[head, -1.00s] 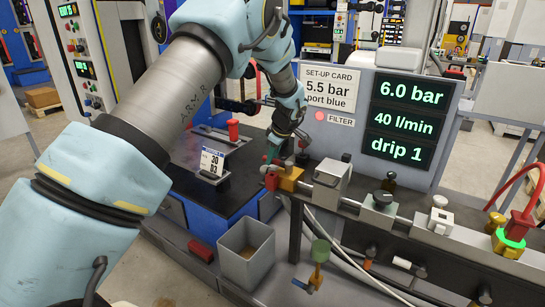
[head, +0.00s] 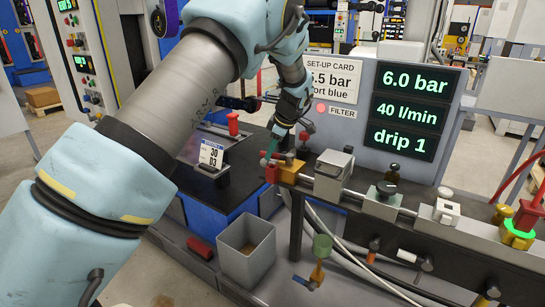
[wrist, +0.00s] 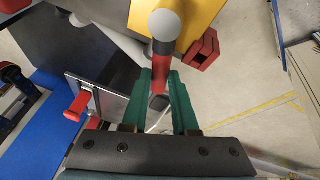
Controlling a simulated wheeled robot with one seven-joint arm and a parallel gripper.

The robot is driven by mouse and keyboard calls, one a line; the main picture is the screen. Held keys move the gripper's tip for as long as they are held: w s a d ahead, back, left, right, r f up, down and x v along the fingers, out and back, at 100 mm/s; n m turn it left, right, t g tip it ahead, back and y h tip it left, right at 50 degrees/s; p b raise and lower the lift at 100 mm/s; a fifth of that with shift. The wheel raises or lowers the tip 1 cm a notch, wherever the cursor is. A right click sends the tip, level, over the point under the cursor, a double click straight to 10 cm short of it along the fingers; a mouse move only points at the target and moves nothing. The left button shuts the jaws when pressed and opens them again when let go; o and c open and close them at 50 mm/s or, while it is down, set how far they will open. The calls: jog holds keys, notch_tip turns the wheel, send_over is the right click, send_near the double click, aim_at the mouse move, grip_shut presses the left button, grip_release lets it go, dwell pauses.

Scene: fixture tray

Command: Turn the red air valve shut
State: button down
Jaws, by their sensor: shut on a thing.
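The red air valve's handle (wrist: 161,58) shows in the wrist view as a red lever with a grey rounded end, against its yellow body (wrist: 205,14). My gripper (wrist: 160,78) has its green fingers on either side of the red lever, shut on it. In the head view the valve's orange-yellow body (head: 289,172) sits at the left end of the air line, with a red piece (head: 271,173) on its left. My gripper (head: 269,151) is at the valve there; its fingers partly hide the handle, and the handle's exact angle is hard to tell.
Displays (head: 414,112) read 6.0 bar, 40 l/min and drip 1. A set-up card (head: 331,80) is partly hidden by my arm. A grey bin (head: 245,252) stands below. A red-handled clamp (head: 233,124) is left of my gripper. More fittings line the rail rightward.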

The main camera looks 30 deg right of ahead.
jog(key=shift+s+a+n+y, duration=0.3)
jog(key=shift+n, duration=0.5)
jog(key=c, duration=0.7)
grip_release()
jog(key=b+v, duration=0.2)
jog(key=v, duration=0.8)
jog(key=shift+d+r, duration=0.1)
jog(key=shift+r, duration=0.3)
jog(key=shift+c, duration=0.2)
